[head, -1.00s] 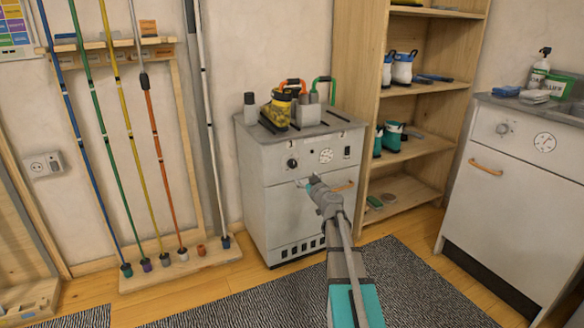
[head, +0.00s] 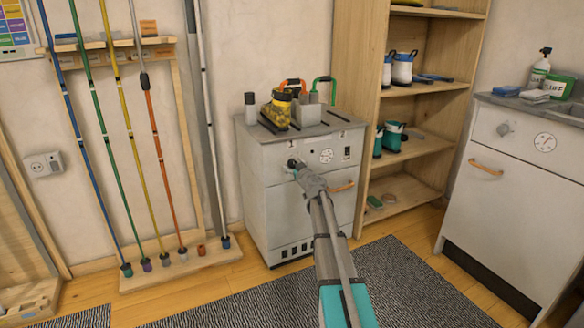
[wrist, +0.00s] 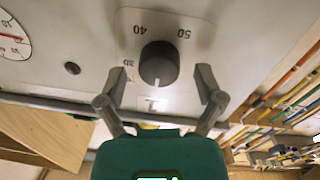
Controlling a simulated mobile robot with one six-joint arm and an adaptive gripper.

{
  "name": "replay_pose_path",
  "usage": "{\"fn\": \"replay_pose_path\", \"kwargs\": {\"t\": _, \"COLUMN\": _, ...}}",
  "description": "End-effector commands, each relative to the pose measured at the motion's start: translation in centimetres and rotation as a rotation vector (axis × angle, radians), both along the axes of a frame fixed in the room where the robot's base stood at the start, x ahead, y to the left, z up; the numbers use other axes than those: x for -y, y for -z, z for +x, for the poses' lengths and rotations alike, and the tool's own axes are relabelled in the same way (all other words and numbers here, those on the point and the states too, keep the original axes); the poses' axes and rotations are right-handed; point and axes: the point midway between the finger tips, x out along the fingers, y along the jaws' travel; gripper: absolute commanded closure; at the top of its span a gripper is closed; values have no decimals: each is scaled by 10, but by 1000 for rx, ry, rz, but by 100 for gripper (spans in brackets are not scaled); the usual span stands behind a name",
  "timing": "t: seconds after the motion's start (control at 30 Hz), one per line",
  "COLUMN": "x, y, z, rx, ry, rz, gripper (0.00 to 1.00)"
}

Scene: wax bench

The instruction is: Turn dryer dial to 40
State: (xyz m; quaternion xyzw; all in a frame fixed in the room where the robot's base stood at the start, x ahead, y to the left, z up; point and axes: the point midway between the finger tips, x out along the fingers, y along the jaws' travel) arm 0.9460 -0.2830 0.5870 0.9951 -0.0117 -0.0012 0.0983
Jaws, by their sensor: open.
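The dryer dial is a dark round knob (wrist: 160,64) on a pale panel in the wrist view, with a white mark near its lower edge. Upside-down numbers 30, 40 and 50 stand around it; 40 is at its upper left, and the mark points away from it. My gripper (wrist: 160,76) is open, one finger at each side of the knob, with gaps visible. In the head view, my gripper (head: 294,166) is at the front of the pale dryer cabinet (head: 262,200) and largely covers the dial.
A round gauge (head: 326,156) and a wooden handle (head: 342,186) are on the dryer's front.

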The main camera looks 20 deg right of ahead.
Motion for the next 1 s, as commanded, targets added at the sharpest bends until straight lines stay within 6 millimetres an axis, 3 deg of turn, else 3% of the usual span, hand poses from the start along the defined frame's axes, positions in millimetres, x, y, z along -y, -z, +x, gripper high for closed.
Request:
{"fn": "replay_pose_path", "kwargs": {"t": 0.23, "x": 0, "y": 0, "z": 0, "rx": 0, "ry": 0, "rz": 0, "gripper": 16}}
{"fn": "replay_pose_path", "kwargs": {"t": 0.67, "x": 1, "y": 0, "z": 0, "rx": 0, "ry": 1, "rz": 0, "gripper": 96}}
{"fn": "replay_pose_path", "kwargs": {"t": 0.7, "x": -12, "y": 0, "z": -1, "rx": 0, "ry": -2, "rz": 0, "gripper": 96}}
{"fn": "replay_pose_path", "kwargs": {"t": 1.0, "x": -2, "y": 0, "z": 0, "rx": -1, "ry": -6, "rz": 31, "gripper": 96}}
